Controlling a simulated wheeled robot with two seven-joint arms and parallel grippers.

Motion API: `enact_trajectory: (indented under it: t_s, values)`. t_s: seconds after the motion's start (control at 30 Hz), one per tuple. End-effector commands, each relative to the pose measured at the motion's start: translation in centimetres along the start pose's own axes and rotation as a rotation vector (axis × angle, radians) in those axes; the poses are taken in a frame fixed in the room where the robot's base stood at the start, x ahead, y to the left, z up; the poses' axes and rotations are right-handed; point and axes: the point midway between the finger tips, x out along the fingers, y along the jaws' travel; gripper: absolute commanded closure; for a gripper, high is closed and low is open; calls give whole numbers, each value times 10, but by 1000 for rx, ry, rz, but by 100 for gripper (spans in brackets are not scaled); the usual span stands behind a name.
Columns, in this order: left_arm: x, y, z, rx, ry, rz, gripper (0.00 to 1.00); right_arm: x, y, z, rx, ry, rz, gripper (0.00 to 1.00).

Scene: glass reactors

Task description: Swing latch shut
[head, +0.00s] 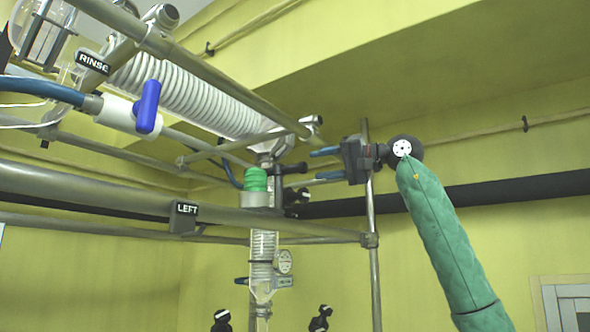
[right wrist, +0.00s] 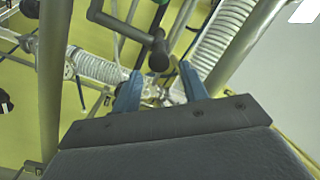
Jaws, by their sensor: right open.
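The latch appears to be a short black bar (head: 292,168) beside the green cap on the glass column in the head view. In the right wrist view, a black handle (right wrist: 158,54) hangs from a dark arm just ahead of my fingertips. My right gripper (head: 314,164) is open, its two blue fingers pointing left at the black bar from the right. The fingers also show in the right wrist view (right wrist: 161,72), with the handle's end in line with the gap between them. I cannot tell whether they touch it. My left gripper is not in view.
A green cap (head: 256,180) sits on the column beside the latch. Metal frame rods (head: 370,250) stand close below my right gripper. A coiled glass condenser (head: 190,90), a blue valve handle (head: 148,107) and a LEFT sign (head: 187,209) lie to the left.

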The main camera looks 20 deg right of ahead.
Motion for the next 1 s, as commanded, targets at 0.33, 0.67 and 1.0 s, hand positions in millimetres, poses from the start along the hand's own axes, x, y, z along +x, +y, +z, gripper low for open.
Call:
enact_trajectory:
  t_s: [0.33,0.67,1.0]
  values:
    - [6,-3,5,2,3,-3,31,10,-1,0,-100,-3,0,57]
    - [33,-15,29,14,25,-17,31,49,-2,-1,-97,-5,-1,57]
    - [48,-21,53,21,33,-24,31,76,-1,1,-97,-3,-1,57]
